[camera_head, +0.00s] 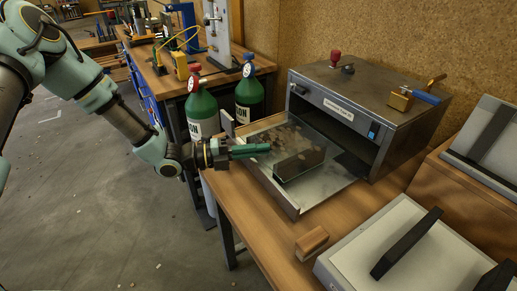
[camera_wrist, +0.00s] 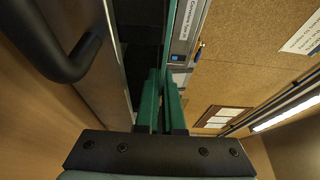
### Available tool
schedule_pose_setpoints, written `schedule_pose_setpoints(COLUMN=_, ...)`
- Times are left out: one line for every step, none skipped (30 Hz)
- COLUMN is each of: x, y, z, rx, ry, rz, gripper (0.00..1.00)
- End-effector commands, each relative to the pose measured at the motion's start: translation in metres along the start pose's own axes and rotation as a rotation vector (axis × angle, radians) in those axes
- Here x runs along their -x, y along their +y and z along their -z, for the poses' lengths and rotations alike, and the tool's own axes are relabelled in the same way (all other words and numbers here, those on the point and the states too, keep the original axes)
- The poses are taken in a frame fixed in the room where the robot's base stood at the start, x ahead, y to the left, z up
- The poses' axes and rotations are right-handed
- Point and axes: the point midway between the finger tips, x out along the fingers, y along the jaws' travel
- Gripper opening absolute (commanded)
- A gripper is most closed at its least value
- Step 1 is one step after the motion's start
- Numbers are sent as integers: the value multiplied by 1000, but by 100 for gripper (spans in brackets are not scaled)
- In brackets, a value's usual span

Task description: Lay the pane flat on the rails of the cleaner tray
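The cleaner (camera_head: 375,110) is a grey metal box with its front open. Its shallow metal tray (camera_head: 299,208) is pulled out on the bench. A see-through pane with brown smudges (camera_head: 287,138) shows over the tray; its exact tilt and its contact with the rails are unclear. My gripper (camera_head: 268,149) has green fingers over the tray's left side, pointing right, close to the smudged pane. In the wrist view my gripper (camera_wrist: 163,72) shows its fingers close together with a narrow gap. I cannot tell whether the pane is between them.
A brown panel with a dark lower edge (camera_head: 299,163) stands over the tray. A black handle (camera_wrist: 55,45) is close on the left in the wrist view. A wooden block (camera_head: 312,242) and a white panel with a black handle (camera_head: 385,250) are in front. Green gas bottles (camera_head: 202,115) stand behind.

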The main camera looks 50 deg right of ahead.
Motion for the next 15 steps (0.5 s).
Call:
schedule_pose_setpoints(x=0, y=-1, z=0, rx=-1, ry=0, rz=2, gripper=10)
schedule_pose_setpoints(x=0, y=-1, z=0, rx=-1, ry=0, rz=2, gripper=14)
schedule_pose_setpoints(x=0, y=-1, z=0, rx=-1, ry=0, rz=1, gripper=18)
schedule_pose_setpoints(x=0, y=-1, z=0, rx=-1, ry=0, rz=1, gripper=22)
schedule_pose_setpoints(x=0, y=-1, z=0, rx=-1, ry=0, rz=1, gripper=25)
schedule_pose_setpoints(x=0, y=-1, z=0, rx=-1, ry=0, rz=1, gripper=30)
schedule_pose_setpoints(x=0, y=0, z=0, rx=-1, ry=0, rz=1, gripper=33)
schedule_pose_setpoints(x=0, y=0, z=0, rx=0, ry=0, rz=0, gripper=36)
schedule_pose_setpoints(x=0, y=0, z=0, rx=0, ry=0, rz=0, gripper=40)
schedule_pose_setpoints(x=0, y=0, z=0, rx=0, ry=0, rz=0, gripper=40)
schedule_pose_setpoints(x=0, y=0, z=0, rx=0, ry=0, rz=0, gripper=40)
schedule_pose_setpoints(x=0, y=0, z=0, rx=0, ry=0, rz=0, gripper=40)
schedule_pose_setpoints(x=0, y=0, z=0, rx=0, ry=0, rz=0, gripper=40)
schedule_pose_setpoints(x=0, y=0, z=0, rx=0, ry=0, rz=0, gripper=40)
schedule_pose_setpoints(x=0, y=1, z=0, rx=1, ry=0, rz=-3, gripper=40)
